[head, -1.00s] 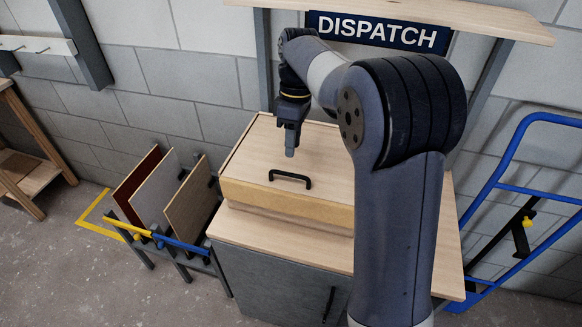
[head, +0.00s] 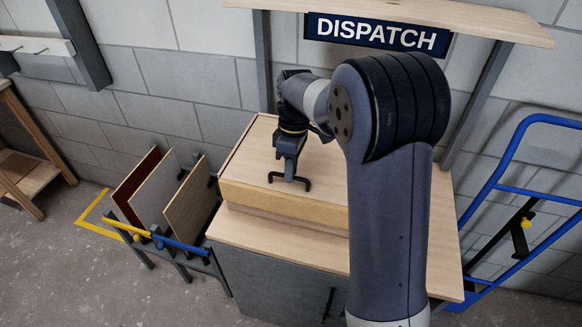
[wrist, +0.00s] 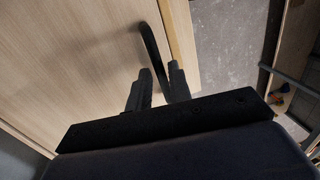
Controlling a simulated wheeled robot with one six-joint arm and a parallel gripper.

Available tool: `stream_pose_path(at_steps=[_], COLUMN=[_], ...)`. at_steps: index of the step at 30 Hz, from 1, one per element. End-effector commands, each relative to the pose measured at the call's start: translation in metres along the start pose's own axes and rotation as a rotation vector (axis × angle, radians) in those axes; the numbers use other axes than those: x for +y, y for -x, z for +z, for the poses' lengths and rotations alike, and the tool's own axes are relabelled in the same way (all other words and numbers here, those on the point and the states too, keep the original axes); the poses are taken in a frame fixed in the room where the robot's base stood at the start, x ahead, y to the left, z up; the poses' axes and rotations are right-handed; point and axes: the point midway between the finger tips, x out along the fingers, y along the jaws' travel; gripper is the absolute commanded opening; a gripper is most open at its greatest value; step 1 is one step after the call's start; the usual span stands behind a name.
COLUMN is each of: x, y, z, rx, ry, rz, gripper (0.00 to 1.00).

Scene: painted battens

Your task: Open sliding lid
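The sliding lid (head: 250,150) is a pale wooden panel on top of the box on the bench, with a yellowish front edge. It appears closed. A black bar handle (head: 305,184) stands near its front edge; it also shows in the wrist view (wrist: 150,45). My gripper (head: 289,176) points down at the handle, covering part of it. In the wrist view, my gripper (wrist: 158,72) has its two fingers apart, with the handle bar between them and small gaps seemingly on both sides. Whether a finger touches the bar is hard to tell.
The box sits on a wooden-topped grey cabinet (head: 265,275). A rack with upright panels (head: 190,195) stands at left, a blue trolley frame (head: 500,190) at right. A shelf (head: 400,15) and DISPATCH sign (head: 377,34) are above, at the wall.

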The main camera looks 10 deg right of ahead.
Motion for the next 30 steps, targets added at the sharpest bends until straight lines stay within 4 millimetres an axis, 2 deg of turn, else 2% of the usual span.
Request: stream_pose_path(at_steps=[1, 7, 22, 26, 30], x=[0.0, 0.0, -0.003, -0.015, -0.043], y=[0.0, 0.0, 0.0, -0.004, -0.01], z=[0.0, 0.0, 0.0, 0.0, -0.001], rx=[0.0, 0.0, 0.0, 0.0, 0.001], ry=[0.0, 0.0, 0.001, 0.002, 0.004], rz=[0.0, 0.0, 0.0, 0.0, 0.0], gripper=[0.15, 0.0, 0.0, 0.0, 0.0])
